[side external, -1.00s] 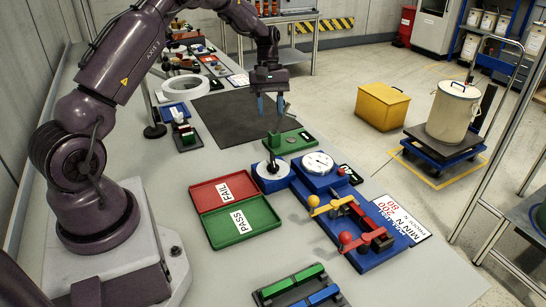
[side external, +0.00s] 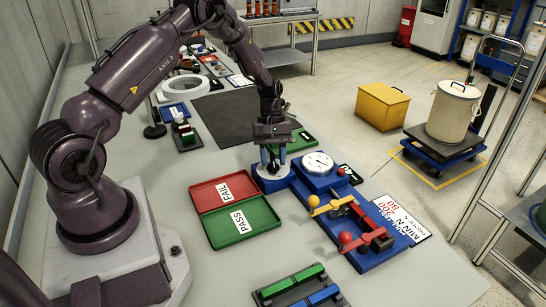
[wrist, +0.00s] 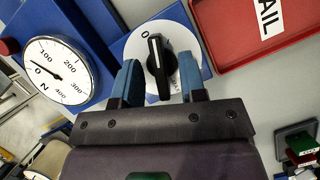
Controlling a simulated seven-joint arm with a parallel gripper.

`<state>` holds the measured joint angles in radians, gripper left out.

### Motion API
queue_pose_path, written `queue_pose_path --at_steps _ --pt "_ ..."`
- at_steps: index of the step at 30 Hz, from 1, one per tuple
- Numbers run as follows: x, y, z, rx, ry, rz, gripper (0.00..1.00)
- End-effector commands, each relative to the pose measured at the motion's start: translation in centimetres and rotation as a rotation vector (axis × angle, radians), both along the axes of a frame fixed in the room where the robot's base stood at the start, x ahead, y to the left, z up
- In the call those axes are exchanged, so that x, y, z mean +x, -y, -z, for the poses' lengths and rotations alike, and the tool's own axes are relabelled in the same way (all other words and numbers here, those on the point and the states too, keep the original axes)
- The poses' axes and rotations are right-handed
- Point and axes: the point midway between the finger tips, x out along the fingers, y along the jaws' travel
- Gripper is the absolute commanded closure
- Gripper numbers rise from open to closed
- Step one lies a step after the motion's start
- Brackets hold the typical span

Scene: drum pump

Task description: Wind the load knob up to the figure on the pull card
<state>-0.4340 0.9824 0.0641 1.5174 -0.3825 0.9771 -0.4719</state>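The load knob (wrist: 157,52) is a black pointer knob on a white round dial with a 0 mark, on a blue base. In the wrist view its pointer end is near the 0. My gripper (wrist: 160,78) is open, with one blue finger on each side of the knob and gaps showing. In the side view my gripper (side external: 272,166) is down at the knob's white dial (side external: 272,181). The round gauge (wrist: 62,64) beside it is marked in N, its needle near 0. The pull card (side external: 403,218) lies right of the blue fixture; "MIN N" and a red 80 show, other print is unclear.
Red FAIL (side external: 221,190) and green PASS (side external: 255,231) trays lie left of the fixture. Yellow (side external: 322,202) and red (side external: 366,240) levers stand on the blue fixture (side external: 382,256). A red button (wrist: 9,47) is beside the gauge.

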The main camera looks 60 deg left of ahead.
Motion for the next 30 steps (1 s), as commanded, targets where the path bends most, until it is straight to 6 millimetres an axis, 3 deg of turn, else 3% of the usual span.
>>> queue_pose_path --at_steps 7,12,13,17,24,30 --pt "-0.01 0.05 0.09 0.000 0.000 0.000 0.62" --pt "-0.01 0.04 0.07 0.000 0.000 0.000 0.98" --pt "-0.01 0.04 0.07 0.000 0.000 0.000 1.00" --pt "0.01 0.04 0.06 0.000 0.000 0.010 1.00" --pt "0.06 0.04 0.08 0.000 0.000 0.221 1.00" --pt "0.06 0.02 0.05 0.000 -0.001 0.229 1.00"
